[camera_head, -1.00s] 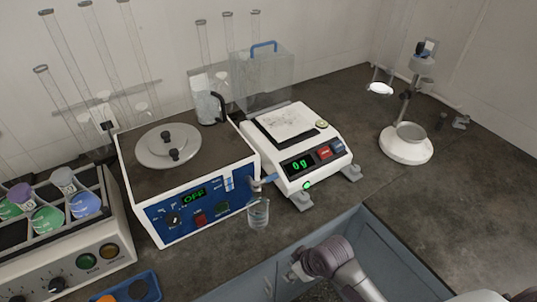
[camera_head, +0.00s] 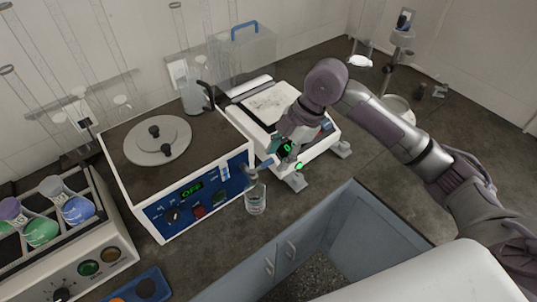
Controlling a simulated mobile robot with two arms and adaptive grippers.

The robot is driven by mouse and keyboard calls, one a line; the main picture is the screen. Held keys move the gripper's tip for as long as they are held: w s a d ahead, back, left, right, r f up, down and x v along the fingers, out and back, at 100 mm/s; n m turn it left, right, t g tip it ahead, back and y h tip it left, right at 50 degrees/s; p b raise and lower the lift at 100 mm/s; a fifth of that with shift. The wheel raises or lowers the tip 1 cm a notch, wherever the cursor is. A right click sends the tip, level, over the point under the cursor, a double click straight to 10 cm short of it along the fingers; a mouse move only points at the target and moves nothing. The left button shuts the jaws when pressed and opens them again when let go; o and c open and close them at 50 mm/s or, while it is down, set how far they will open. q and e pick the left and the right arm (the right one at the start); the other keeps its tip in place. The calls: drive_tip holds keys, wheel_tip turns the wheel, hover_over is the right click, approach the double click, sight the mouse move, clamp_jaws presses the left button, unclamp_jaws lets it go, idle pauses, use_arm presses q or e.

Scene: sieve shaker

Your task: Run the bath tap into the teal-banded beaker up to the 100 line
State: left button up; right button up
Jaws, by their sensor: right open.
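A small clear beaker (camera_head: 256,198) stands on the bench at the right front corner of the bath; its band and lines are too small to read. The water bath (camera_head: 190,196) is a white box with a blue front panel, a round lid and a green OFF display. Its tap (camera_head: 266,163), with a light blue part, sticks out at the right front corner above the beaker. My right gripper (camera_head: 277,157) is open and close to the tap, just right of and above the beaker; whether it touches the tap is unclear. My left gripper is out of view.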

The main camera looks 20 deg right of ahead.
sight(267, 161)
drive_tip(key=w+d+r+n, duration=0.2)
drive_tip(key=d+r, duration=0.3)
drive_tip(key=r, duration=0.3)
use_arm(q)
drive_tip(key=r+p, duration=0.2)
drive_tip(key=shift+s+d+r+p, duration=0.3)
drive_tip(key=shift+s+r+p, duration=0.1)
use_arm(e)
drive_tip(key=x, duration=0.9)
drive_tip(key=a+x, duration=0.1)
drive_tip(key=x, duration=0.3)
drive_tip(key=shift+f, duration=0.15)
clamp_jaws()
drive_tip(key=shift+a, duration=0.1)
